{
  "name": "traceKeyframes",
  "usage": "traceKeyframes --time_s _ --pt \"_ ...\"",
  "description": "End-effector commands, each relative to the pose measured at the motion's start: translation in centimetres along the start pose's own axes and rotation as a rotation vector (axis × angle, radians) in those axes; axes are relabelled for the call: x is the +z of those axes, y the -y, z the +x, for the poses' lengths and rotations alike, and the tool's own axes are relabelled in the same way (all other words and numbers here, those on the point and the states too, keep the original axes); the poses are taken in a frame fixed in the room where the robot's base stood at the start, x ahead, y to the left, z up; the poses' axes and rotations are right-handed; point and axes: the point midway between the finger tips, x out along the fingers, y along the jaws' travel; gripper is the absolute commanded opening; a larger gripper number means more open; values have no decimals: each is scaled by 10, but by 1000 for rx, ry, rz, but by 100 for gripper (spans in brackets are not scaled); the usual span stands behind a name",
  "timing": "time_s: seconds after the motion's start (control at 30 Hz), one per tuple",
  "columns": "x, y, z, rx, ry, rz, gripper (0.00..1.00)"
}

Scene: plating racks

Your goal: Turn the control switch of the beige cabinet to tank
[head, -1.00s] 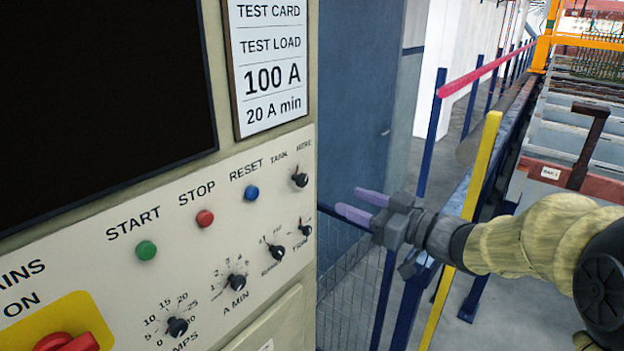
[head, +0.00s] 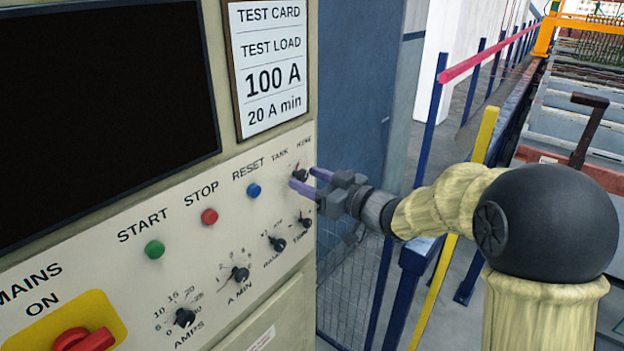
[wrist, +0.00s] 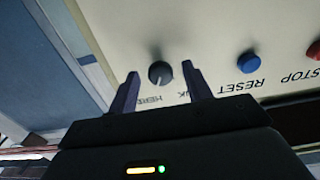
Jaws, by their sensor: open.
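The beige cabinet (head: 130,215) fills the left of the head view. Its control switch (head: 301,173) is a small black knob at the panel's upper right, below the labels TANK and HERE. In the wrist view the knob (wrist: 160,73) shows between my two fingers, with a gap on each side. The word TANK is partly hidden by a finger there. My gripper (head: 303,178) is open and empty, with its purple fingertips in front of the switch. I cannot tell how far the tips are from the panel.
Other controls share the panel: a blue RESET button (head: 254,191), a red STOP button (head: 209,216), a green START button (head: 155,250), several black knobs and a red mains switch (head: 83,340). A yellow post (head: 478,150) and blue railing stand to the right of the cabinet.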

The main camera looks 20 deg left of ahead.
Motion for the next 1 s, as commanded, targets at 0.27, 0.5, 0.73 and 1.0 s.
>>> traceKeyframes --time_s 0.27,0.5,0.73,1.0 --pt "0 0 0 0 0 0 6" --pt "0 0 0 1 0 -14 6" --pt "2 -1 -1 1 -1 -84 6" --pt "5 -1 -1 1 -3 -263 6"
